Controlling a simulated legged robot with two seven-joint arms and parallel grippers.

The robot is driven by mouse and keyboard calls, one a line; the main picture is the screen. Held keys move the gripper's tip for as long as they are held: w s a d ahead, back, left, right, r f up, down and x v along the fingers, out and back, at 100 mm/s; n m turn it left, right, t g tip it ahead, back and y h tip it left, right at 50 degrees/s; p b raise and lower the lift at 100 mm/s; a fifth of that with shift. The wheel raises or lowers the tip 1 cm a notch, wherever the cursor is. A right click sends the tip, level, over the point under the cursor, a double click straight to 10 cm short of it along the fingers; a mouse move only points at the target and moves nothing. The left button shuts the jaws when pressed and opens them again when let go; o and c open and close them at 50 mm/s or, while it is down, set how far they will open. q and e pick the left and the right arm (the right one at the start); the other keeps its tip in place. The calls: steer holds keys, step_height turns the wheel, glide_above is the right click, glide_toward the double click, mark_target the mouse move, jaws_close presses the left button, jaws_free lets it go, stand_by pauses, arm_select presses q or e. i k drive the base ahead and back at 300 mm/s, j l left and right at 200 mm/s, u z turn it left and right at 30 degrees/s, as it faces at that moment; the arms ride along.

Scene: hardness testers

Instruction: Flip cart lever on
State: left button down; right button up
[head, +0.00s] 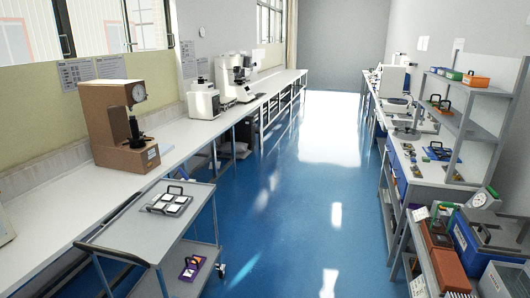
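A grey two-shelf cart (128,232) stands at the left front, beside the long white bench. Its push handle (110,250) is at the near left end. A caster (221,270) shows at its right corner, near the floor. No lever on the cart can be made out clearly; the caster is too small to tell its lever's position. The other casters are hidden or out of the picture. Neither of my grippers is in view.
A grey tray (165,210) of pale blocks lies on the cart; a purple tray (191,268) is on its lower shelf. A brown hardness tester (112,125) stands on the left bench (178,138). Shelves (468,128) line the right. The blue aisle (290,220) is clear.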

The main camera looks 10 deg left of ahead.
mark_target(180, 170)
steer(key=i+u, duration=0.15)
steer(key=i, duration=0.45)
steer(key=i+u, duration=0.1)
steer(key=i, duration=0.55)
steer(key=i+u, duration=0.15)
steer(key=i, duration=0.45)
steer(key=i+l+u, duration=0.15)
steer(key=i, duration=0.45)
steer(key=i+u, duration=0.3)
steer(key=i+l+u, duration=0.25)
steer(key=i, duration=0.25)
steer(key=j+u, duration=0.1)
steer(key=u, duration=0.25)
